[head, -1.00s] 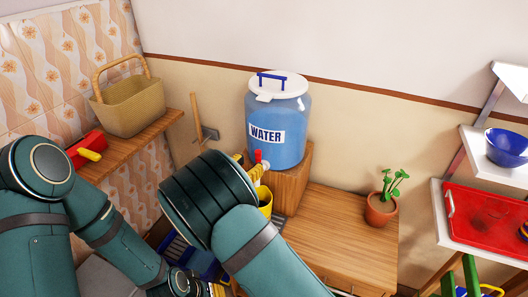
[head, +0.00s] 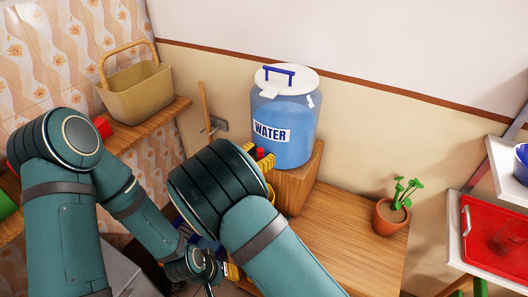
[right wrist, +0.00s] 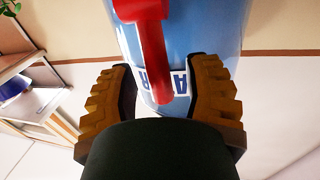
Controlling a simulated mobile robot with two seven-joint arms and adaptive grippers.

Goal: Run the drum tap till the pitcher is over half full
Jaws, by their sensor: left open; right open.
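The blue water drum (head: 284,125) with a white lid stands on a wooden block. Its red tap (head: 260,153) shows small beside my right gripper (head: 259,159), whose yellow fingers are open at the drum's front. In the right wrist view the red tap lever (right wrist: 153,55) lies between the open fingers (right wrist: 160,90), with gaps on both sides. A sliver of yellow, seemingly the pitcher (head: 270,192), shows below the tap; my right arm hides the rest and the water level. My left gripper (head: 226,272) is open, low behind my right arm and partly hidden.
The wooden block (head: 293,180) stands on a wooden table (head: 335,240) with a potted plant (head: 391,215). A basket (head: 137,90) sits on the left shelf. A red tray (head: 495,235) and blue bowl (head: 521,165) are on the right rack. The table between block and plant is clear.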

